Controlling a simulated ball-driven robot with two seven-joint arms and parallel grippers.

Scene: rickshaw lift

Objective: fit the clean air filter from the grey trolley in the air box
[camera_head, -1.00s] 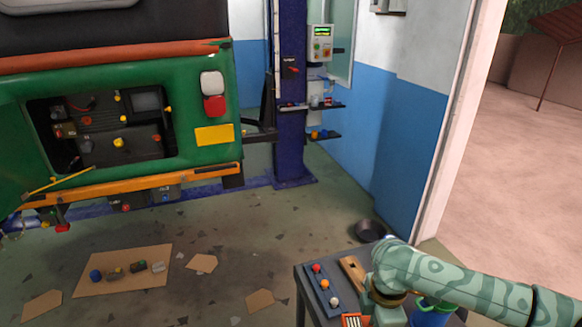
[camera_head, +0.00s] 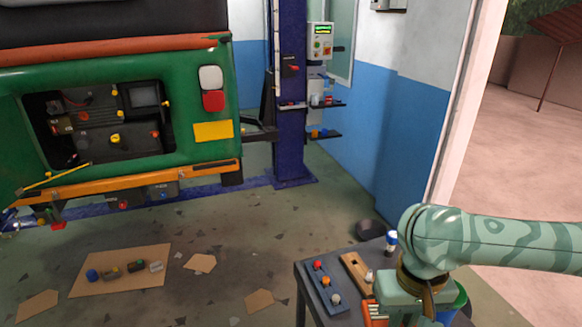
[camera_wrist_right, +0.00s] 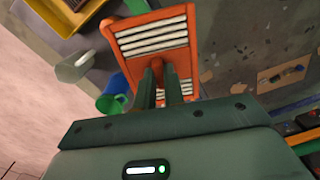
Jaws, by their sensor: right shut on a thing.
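The air filter has an orange frame and white pleats; in the right wrist view the filter (camera_wrist_right: 158,40) is gripped by my right gripper (camera_wrist_right: 160,75). In the head view a corner of the filter (camera_head: 373,316) shows at the bottom edge, by my right gripper over the grey trolley (camera_head: 312,268). My right fingertips are hidden there by my arm. The green rickshaw's rear bay is open. A dark, grey-lined box (camera_head: 146,96) at its upper right, with yellow knobs beside it, looks like the air box. My left gripper is not clearly in view.
The trolley top carries a tray of coloured balls (camera_head: 325,287), a wooden block (camera_head: 356,271) and a blue-capped bottle (camera_head: 391,241). A blue lift post (camera_head: 291,100) stands right of the rickshaw.

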